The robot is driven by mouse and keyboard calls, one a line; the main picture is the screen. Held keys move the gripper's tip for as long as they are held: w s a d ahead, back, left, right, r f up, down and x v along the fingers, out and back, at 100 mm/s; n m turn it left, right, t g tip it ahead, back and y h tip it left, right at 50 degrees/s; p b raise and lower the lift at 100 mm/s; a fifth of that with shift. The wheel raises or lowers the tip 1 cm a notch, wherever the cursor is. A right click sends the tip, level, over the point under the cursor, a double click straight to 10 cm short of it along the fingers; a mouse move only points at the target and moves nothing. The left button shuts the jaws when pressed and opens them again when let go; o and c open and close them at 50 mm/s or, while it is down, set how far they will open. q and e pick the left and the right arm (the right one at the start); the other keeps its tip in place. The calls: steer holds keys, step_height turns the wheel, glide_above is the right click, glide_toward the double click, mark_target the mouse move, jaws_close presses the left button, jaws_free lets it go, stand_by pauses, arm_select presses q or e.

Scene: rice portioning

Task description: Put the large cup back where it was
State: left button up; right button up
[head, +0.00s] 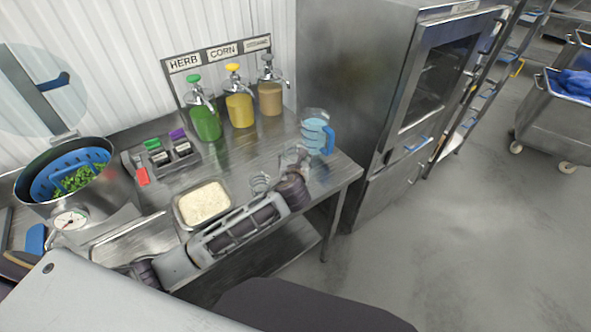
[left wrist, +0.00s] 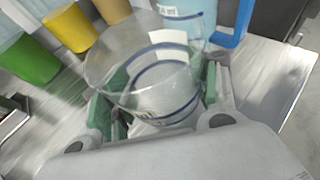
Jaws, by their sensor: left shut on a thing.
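The large clear cup (left wrist: 150,85) with blue bands fills the middle of the left wrist view. My left gripper (left wrist: 158,105) is shut on it, with green-lined fingers on either side of its wall. In the head view the same cup (head: 292,158) shows at the end of my left arm, over the right part of the steel table, and my left gripper (head: 296,172) partly hides it. I cannot tell whether its base touches the table. A smaller clear cup (head: 260,184) stands to its left. My right gripper is not in view.
A blue-handled jug (head: 314,132) stands just behind the held cup. Green (head: 205,120), yellow (head: 239,108) and tan (head: 270,96) pump bottles line the back. A rice tray (head: 181,222) lies left of the gripper. The table (head: 343,172) has bare room at its right end.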

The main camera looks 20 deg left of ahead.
arm_select(q)
steer(key=shift+f, duration=0.5)
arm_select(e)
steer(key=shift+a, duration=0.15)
arm_select(q)
steer(key=shift+f, duration=0.1)
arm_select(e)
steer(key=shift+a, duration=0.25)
arm_select(q)
steer(key=shift+f, duration=1.75)
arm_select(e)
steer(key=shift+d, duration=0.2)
arm_select(q)
steer(key=shift+f, duration=0.1)
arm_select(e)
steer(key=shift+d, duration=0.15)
arm_select(q)
steer(key=o, duration=1.3)
steer(key=shift+c, duration=0.2)
